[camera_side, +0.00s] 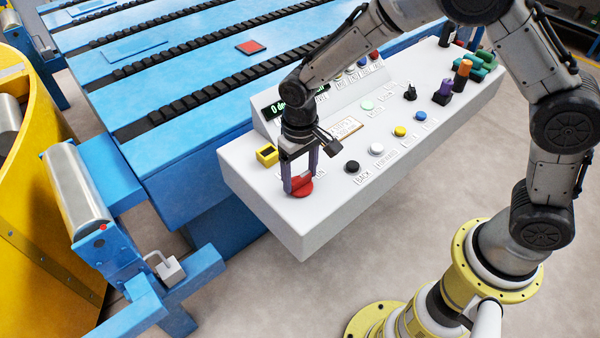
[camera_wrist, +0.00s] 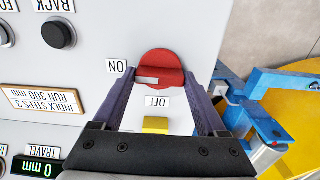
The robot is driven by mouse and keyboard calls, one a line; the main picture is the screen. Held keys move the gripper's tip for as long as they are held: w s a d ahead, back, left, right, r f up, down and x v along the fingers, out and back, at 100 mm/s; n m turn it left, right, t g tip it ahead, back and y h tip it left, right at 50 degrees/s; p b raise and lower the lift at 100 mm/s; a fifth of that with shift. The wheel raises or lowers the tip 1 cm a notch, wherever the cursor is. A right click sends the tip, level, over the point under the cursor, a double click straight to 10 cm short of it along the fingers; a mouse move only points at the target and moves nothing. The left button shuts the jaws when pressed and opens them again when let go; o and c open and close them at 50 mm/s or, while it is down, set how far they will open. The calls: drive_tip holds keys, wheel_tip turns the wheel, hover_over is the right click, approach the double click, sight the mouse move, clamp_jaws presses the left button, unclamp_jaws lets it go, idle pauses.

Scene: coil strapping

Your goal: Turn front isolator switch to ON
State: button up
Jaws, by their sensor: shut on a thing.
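The front isolator switch is a red round knob (camera_side: 299,188) at the near left corner of the grey console. It also shows in the wrist view (camera_wrist: 162,66), with an ON label (camera_wrist: 116,66) to its left and an OFF label (camera_wrist: 157,102) below it. A pale bar on the knob lies roughly level and points left, towards the ON label side. My gripper (camera_side: 300,180) points down over the knob. In the wrist view its two fingers (camera_wrist: 160,78) are on either side of the knob, shut on it. The finger contacts are partly hidden.
A yellow block (camera_side: 267,155) sits on the console just behind the knob. Black (camera_side: 352,167), white (camera_side: 377,149), yellow (camera_side: 400,131) and blue (camera_side: 420,116) buttons run rightward along the console (camera_side: 290,227). A sloped display panel (camera_side: 288,104) stands behind my gripper.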

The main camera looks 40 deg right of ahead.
sight(300, 176)
drive_tip(key=shift+r, duration=0.1)
drive_tip(key=o, duration=1.3)
wheel_tip(300, 176, up, 14)
drive_tip(key=shift+d, duration=0.1)
